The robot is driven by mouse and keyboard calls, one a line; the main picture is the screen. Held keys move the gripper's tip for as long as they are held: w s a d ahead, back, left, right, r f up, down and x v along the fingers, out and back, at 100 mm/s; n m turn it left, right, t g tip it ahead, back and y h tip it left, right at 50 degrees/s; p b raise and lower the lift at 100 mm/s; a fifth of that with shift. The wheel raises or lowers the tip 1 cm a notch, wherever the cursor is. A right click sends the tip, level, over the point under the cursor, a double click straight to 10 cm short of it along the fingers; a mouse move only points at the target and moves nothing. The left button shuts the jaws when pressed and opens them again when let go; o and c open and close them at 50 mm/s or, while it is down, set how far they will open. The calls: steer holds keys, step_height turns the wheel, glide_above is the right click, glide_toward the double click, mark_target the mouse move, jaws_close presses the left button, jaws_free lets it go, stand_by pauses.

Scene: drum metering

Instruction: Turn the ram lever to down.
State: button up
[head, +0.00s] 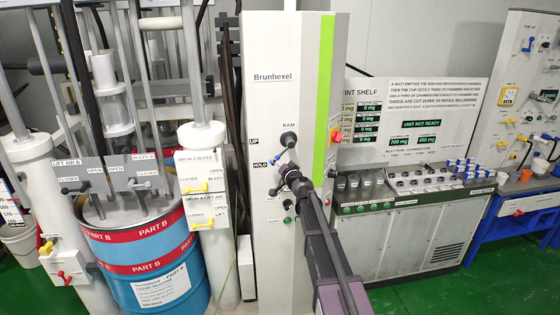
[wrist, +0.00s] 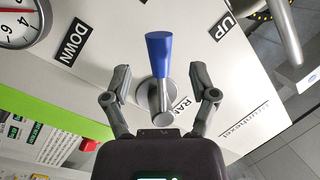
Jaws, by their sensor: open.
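The ram lever (head: 280,152) is on the white Brunhexel cabinet, below the RAM label. It has a blue handle, which also shows in the wrist view (wrist: 160,52), and a grey round hub (wrist: 157,95). In the head view the handle points down-left toward the HOLD label (head: 259,163). In the wrist view it points between the DOWN label (wrist: 73,42) and the UP label (wrist: 222,27). My gripper (wrist: 160,90) is open, with one finger on each side of the hub. I see no clear contact. In the head view my gripper (head: 285,175) is just below the lever.
A round gauge (wrist: 18,20) is near the DOWN label in the wrist view. Small green and black controls (head: 288,205) sit low on the cabinet. The blue Part B drum (head: 150,260) stands left. The tint shelf bench (head: 425,240) stands right.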

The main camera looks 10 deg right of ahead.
steer(key=shift+x, duration=1.65)
